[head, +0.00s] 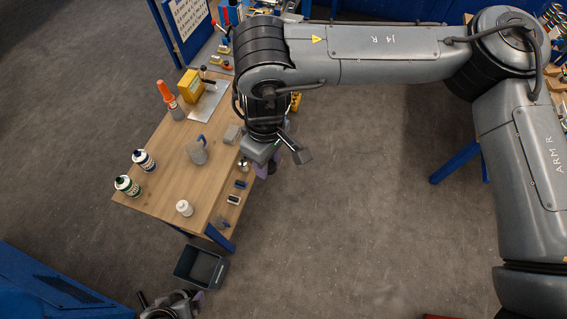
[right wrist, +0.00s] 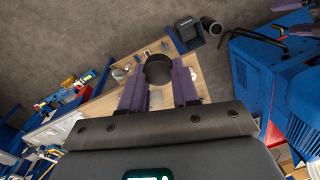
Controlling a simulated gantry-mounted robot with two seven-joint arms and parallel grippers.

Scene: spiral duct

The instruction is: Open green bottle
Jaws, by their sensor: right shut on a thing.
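The green-labelled bottle (head: 127,186) stands upright near the left corner of the wooden table, with a white top. My right gripper (head: 266,170) is off the table's right edge, well away from the bottle. In the right wrist view its purple fingers (right wrist: 158,86) are shut on a dark round thing (right wrist: 158,68); what this is I cannot tell.
A dark bin (head: 201,267) is on the floor. Open floor lies right of the table.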

